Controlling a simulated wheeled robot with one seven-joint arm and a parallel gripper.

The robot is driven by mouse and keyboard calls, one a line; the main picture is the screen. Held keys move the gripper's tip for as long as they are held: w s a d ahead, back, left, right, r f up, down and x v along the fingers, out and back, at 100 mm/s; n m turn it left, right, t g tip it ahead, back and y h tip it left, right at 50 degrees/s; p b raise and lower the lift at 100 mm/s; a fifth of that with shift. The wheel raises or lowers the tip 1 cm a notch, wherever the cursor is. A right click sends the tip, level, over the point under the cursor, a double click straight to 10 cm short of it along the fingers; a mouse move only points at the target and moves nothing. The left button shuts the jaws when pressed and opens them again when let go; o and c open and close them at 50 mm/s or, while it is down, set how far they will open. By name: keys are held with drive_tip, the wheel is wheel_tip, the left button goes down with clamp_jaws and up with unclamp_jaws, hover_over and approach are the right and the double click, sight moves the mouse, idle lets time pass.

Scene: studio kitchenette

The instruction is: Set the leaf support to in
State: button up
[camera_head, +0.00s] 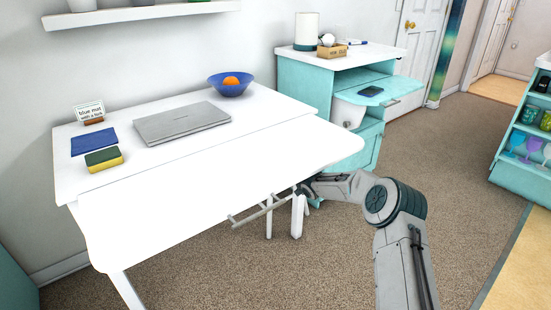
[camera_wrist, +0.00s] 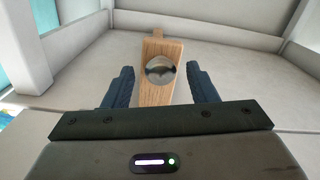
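A wooden bar with a round metal knob, which looks like the leaf support (camera_wrist: 155,92), shows in the wrist view under white boards. My gripper (camera_wrist: 162,90) is open. Its two dark fingers stand either side of the bar's near part, with gaps on both sides. I cannot tell how deep the bar sits between them. In the head view the white table (camera_head: 250,110) has its front leaf (camera_head: 200,190) raised level. My arm reaches under the leaf's right side, and the leaf hides the gripper and the wooden bar there.
On the table are a laptop (camera_head: 182,122), a blue bowl (camera_head: 231,90) with an orange ball, a blue mat (camera_head: 93,142) and a sponge (camera_head: 104,160). White legs (camera_head: 298,214) stand near my arm. Carpet at right is clear.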

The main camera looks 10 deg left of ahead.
drive_tip(key=shift+s, duration=0.1)
drive_tip(key=p+v, duration=0.2)
drive_tip(key=v, duration=1.1)
drive_tip(key=shift+s+d+p, duration=0.25)
drive_tip(key=shift+d+p, duration=0.05)
